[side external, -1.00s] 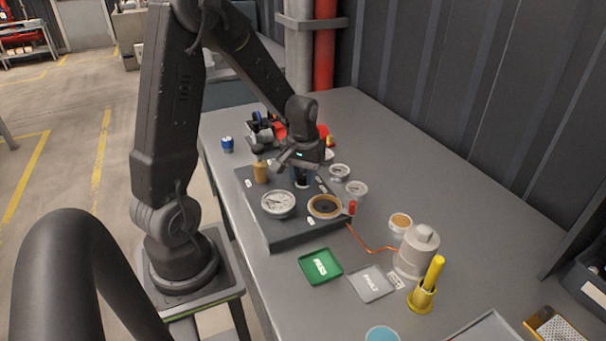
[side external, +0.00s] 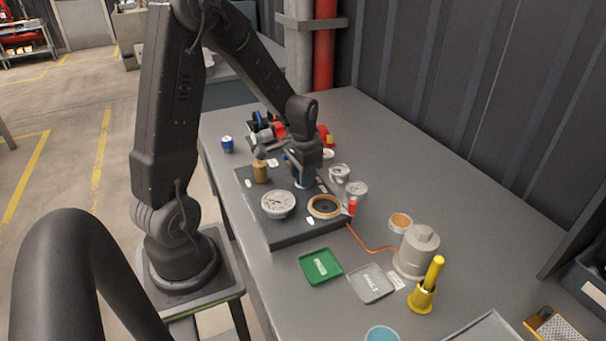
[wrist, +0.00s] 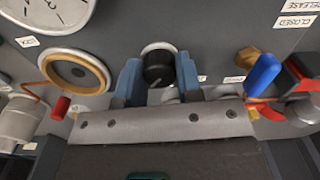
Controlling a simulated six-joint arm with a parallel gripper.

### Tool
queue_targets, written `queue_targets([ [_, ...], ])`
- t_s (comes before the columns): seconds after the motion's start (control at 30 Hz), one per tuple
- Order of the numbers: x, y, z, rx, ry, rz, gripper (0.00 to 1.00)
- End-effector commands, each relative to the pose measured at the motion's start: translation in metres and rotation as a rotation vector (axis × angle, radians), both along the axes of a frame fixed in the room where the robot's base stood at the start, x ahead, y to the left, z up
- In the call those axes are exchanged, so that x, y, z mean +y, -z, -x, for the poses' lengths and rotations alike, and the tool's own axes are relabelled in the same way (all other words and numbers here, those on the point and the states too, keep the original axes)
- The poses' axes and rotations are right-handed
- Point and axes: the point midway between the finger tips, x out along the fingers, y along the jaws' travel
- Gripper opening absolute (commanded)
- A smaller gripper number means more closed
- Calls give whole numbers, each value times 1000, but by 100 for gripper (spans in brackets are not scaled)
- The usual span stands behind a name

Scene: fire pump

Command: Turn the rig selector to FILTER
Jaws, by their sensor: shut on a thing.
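The rig selector appears as a round black knob (wrist: 158,66) with a pale pointer line, set in a light ring on the dark rig panel (side external: 253,225). In the wrist view my gripper (wrist: 158,78) has its two blue fingers on either side of the knob, shut on it. In the side view my gripper (side external: 304,178) is down at the panel and hides the knob. A small white label (wrist: 235,79) lies right of the knob in the wrist view; its text is too small to read for certain.
A white gauge (side external: 278,203) and a brass-ringed port (side external: 324,206) stand near the gripper on the panel. A tan-handled part (side external: 260,172) rises at its left. In the wrist view a blue lever (wrist: 263,74) is close to the right finger. Trays and a grey pump-like body (side external: 417,252) are in front.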

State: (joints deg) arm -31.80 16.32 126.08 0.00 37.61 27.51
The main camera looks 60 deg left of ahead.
Motion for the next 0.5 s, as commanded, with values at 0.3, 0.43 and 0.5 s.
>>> queue_targets([
  [0.3,0,-1,0,0,83,0,9],
  [0.43,0,-1,0,0,92,0,9],
  [0.5,0,-1,0,0,93,-1,9],
])
